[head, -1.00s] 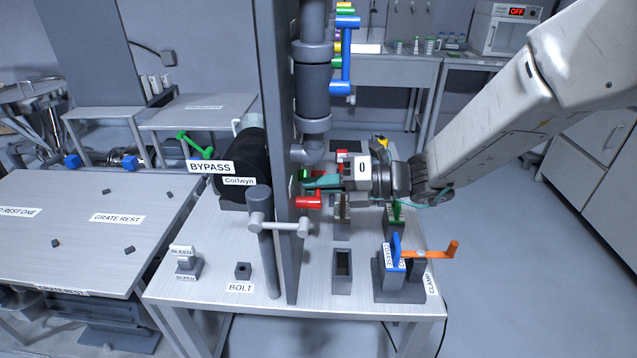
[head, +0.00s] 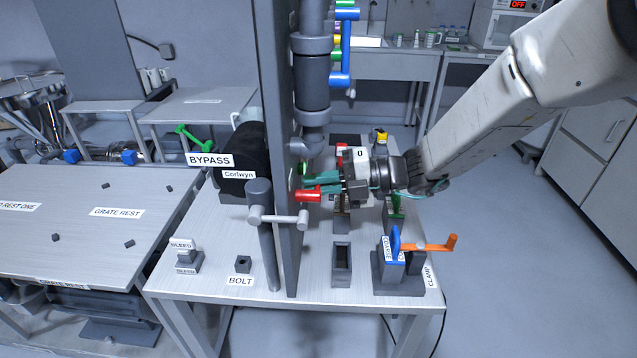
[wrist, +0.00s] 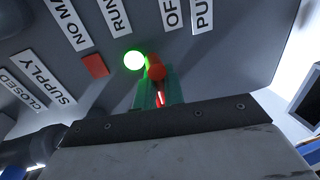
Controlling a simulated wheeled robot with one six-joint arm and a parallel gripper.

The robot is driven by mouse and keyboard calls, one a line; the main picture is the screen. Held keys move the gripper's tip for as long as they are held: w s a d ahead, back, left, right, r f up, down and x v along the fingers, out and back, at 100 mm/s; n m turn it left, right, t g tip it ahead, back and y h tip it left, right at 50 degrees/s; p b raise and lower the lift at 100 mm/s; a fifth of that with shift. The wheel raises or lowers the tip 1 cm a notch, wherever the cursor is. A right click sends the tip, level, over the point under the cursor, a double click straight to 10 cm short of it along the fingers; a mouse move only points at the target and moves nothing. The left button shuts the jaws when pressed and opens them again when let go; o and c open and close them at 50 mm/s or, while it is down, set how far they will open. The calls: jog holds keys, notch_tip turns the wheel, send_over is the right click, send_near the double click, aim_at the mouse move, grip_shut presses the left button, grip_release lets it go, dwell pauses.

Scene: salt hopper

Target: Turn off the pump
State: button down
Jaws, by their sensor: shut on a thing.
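A red lever (head: 309,196) sticks out from the right face of the upright grey panel (head: 276,230). My gripper (head: 320,184) comes from the right, its teal fingers shut at the lever. The wrist view shows the red lever (wrist: 157,72) end-on between the teal fingers (wrist: 157,92). A lit green lamp (wrist: 134,60) is close beside it on the panel. Plates reading "RUN" (wrist: 114,16) and "OF…" (wrist: 172,13) are above it, the second cut off by the frame. A "PU…" plate (wrist: 201,14) is also cut off. The fingers hide part of the lever.
An orange crank (head: 430,245) and blue handle (head: 395,242) stand at the table's front right. A grey T-handle (head: 277,215) stands before the panel. Grey piping (head: 313,85) rises behind it. A red square (wrist: 95,65) and "SUPPLY" plate (wrist: 42,75) are on the panel.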

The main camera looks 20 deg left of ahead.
jog(key=c, duration=1.6)
grip_release()
jog(key=shift+c, duration=0.2)
jog(key=shift+w+d, duration=0.1)
jog(key=shift+d, duration=0.05)
jog(key=v, duration=0.7)
jog(key=shift+d, duration=0.3)
